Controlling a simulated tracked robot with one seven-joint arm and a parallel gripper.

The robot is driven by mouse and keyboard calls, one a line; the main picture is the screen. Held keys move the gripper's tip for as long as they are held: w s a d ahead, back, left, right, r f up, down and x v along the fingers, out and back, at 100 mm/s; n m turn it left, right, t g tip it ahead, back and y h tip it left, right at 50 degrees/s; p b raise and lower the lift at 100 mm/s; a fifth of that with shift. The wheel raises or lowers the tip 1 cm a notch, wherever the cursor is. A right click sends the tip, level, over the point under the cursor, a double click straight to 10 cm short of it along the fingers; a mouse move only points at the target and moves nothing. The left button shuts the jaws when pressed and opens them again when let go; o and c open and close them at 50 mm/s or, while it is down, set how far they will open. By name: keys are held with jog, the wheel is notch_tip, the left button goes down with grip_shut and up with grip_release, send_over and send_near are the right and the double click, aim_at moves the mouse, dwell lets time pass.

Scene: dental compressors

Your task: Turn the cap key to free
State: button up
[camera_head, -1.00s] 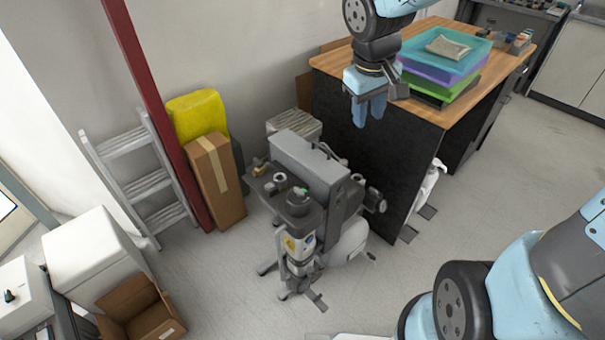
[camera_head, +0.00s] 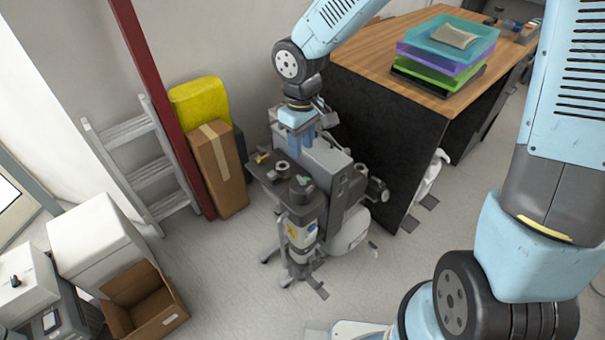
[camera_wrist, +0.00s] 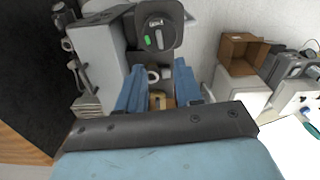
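The compressor (camera_head: 312,160) stands on the floor, grey with a dark top plate. A round dark cap (camera_head: 302,186) with a green mark sits on its front part. In the wrist view the cap (camera_wrist: 159,27) is at the top centre, with a light grey bar, likely the key, and a green patch beside it. My gripper (camera_head: 301,140) hangs pointing down above the back of the compressor, apart from the cap. In the wrist view its two blue fingers (camera_wrist: 160,88) are spread with nothing between them. A ring-shaped part shows beyond them.
A wooden-topped bench (camera_head: 385,60) with stacked trays (camera_head: 445,50) stands to the right. A red post (camera_head: 160,100), a ladder (camera_head: 145,165) and a tall cardboard box (camera_head: 217,170) stand to the left. An open box (camera_head: 145,300) lies front left. Floor in front of the compressor is clear.

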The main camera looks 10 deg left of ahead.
aim_at(301, 178)
notch_tip(301, 178, down, 11)
jog(key=shift+r, duration=0.1)
dwell(0.4)
jog(key=shift+c, duration=0.2)
grip_shut()
